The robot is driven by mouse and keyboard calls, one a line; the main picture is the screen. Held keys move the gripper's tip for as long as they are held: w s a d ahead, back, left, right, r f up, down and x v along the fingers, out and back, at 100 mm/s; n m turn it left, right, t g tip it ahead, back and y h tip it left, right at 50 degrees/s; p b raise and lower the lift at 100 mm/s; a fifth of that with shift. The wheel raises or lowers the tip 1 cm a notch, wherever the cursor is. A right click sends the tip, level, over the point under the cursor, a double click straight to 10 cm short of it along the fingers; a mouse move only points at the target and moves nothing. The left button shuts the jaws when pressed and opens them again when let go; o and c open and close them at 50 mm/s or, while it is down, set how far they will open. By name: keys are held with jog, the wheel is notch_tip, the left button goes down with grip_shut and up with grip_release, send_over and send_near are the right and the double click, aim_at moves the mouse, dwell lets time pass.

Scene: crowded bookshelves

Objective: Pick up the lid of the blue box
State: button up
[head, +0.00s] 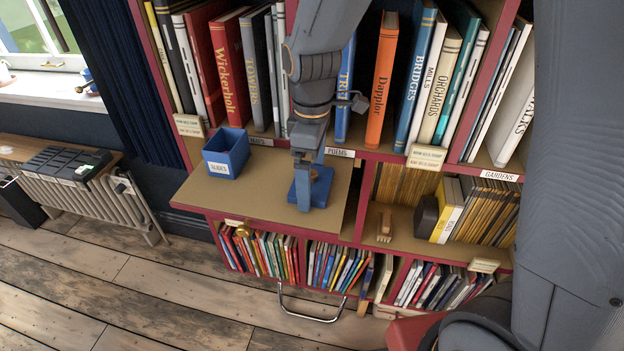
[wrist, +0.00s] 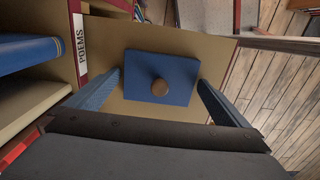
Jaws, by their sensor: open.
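The blue lid (head: 321,186) lies flat on the pull-out board, apart from its box. In the wrist view the lid (wrist: 142,64) is a blue square with a round brown knob (wrist: 160,87) in its middle. The open blue box (head: 226,152) with a "SLIDES" label stands upright to the left on the same board. My gripper (head: 304,190) points down over the lid. In the wrist view my gripper (wrist: 158,84) is open, with one finger on each side of the lid and the knob between them. Whether the fingers touch the lid cannot be told.
The tan pull-out board (head: 262,193) has free room between box and lid. Upright books, including an orange one (head: 382,78), stand on the shelf behind. A brown brush-like object (head: 384,225) and a dark object (head: 427,217) stand on the shelf to the right.

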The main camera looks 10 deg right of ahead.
jog(key=c, duration=0.9)
jog(key=shift+r, duration=0.1)
